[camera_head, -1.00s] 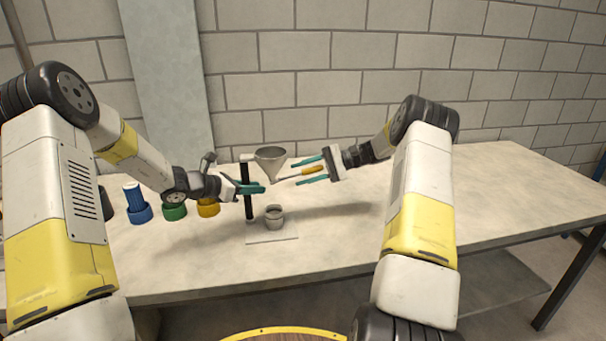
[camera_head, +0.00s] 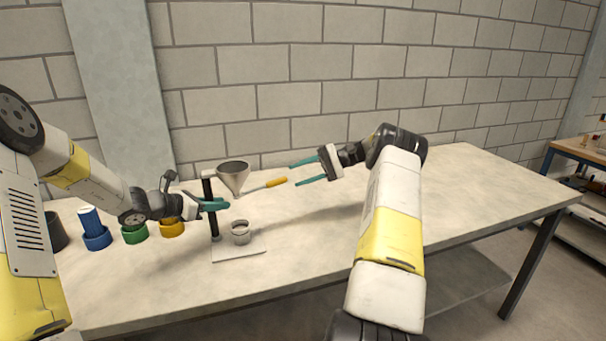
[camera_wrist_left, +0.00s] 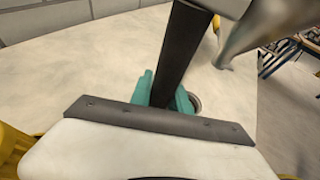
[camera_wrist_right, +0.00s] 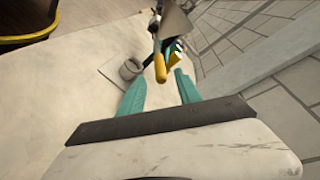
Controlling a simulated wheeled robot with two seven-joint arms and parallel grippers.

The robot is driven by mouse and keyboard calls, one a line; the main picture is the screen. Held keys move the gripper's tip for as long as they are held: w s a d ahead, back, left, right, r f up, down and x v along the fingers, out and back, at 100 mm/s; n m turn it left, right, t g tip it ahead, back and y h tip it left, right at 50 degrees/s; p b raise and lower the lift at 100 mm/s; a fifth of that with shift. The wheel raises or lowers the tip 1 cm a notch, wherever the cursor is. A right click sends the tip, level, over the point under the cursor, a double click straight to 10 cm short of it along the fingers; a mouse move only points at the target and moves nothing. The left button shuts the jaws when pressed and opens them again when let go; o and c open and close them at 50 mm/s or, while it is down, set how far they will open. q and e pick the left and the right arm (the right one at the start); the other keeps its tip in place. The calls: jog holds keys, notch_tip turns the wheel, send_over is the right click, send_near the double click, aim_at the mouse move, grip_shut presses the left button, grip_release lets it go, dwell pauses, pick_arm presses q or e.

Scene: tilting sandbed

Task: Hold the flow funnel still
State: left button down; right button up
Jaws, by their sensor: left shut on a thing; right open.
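The grey funnel (camera_head: 234,177) sits upright at the top of a black post (camera_head: 213,222). A rod with a yellow handle (camera_head: 276,183) sticks out to its right. My left gripper (camera_head: 216,204) is shut on the post below the funnel; the left wrist view shows the post (camera_wrist_left: 180,60) between its teal fingers. My right gripper (camera_head: 293,173) is open and empty, its fingertips just right of the handle's end. In the right wrist view the handle (camera_wrist_right: 160,68) lies ahead, about between the fingertips, and the funnel is only partly visible.
A small grey cup (camera_head: 240,236) stands on the pale base plate (camera_head: 238,254) below the funnel. Blue (camera_head: 96,238), green (camera_head: 134,234) and yellow (camera_head: 172,228) ring-shaped holders stand left on the table. The table's right side is clear.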

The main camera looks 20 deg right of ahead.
jog(key=shift+d+r, duration=0.1)
jog(key=shift+d, duration=0.35)
pick_arm(q)
jog(key=c, duration=1.1)
grip_release()
jog(key=shift+c, duration=0.2)
